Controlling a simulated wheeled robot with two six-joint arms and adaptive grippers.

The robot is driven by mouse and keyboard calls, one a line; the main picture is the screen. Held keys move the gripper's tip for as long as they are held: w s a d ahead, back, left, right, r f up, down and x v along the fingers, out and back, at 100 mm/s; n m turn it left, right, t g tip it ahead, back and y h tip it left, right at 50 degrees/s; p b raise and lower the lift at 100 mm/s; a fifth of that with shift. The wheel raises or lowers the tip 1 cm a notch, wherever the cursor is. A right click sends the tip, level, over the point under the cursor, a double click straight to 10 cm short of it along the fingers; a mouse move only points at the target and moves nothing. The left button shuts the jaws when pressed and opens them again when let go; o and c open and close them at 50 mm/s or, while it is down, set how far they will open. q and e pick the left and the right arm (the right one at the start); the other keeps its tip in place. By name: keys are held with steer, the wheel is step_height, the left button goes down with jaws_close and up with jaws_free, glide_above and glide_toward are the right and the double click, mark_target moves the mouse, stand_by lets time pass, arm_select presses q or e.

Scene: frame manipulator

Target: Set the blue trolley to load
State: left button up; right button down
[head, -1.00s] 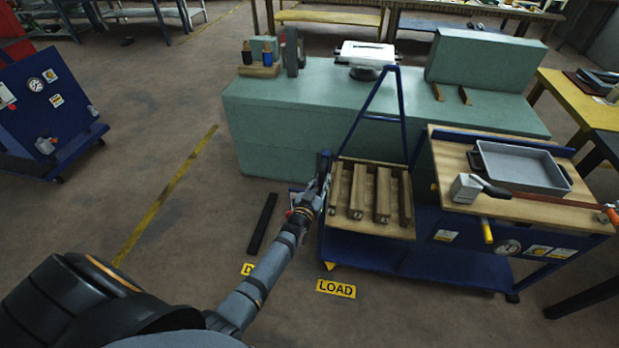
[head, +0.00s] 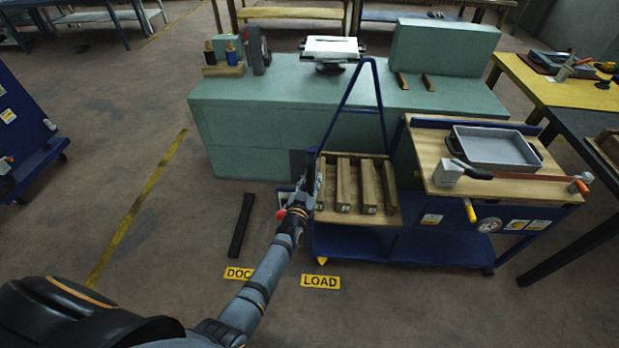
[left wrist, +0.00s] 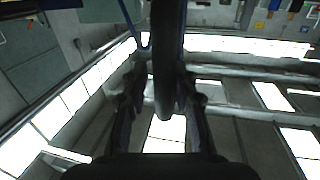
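The blue trolley (head: 395,248) stands right of centre, with a slatted wooden deck (head: 335,219), a blue A-frame (head: 347,105) and a higher wooden top on its right side. A yellow triangle (head: 321,262) sits at its front left corner, just above the yellow LOAD label (head: 320,282) on the floor. My left gripper (head: 315,178) is at the deck's left edge. In the left wrist view a dark bar (left wrist: 167,60) lies between its fingers (left wrist: 167,92), close on both sides; it looks shut on this handle. Contact is dim. My right gripper is out of view.
A floor label reading DOC (head: 238,273) is partly covered by my left arm. A dark strip (head: 241,225) lies on the floor. A green bench (head: 250,130) stands behind the trolley. Another blue cart (head: 25,140) is at the left edge. Floor between is clear.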

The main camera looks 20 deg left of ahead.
arm_select(q)
steer(key=shift+o, duration=1.1)
steer(key=shift+w+d+r, duration=0.1)
steer(key=shift+d+r, duration=0.05)
steer(key=shift+r, duration=0.1)
steer(key=shift+s, duration=0.2)
steer(key=s, duration=1.1)
steer(key=shift+s+d, duration=0.2)
steer(key=shift+s, duration=0.15)
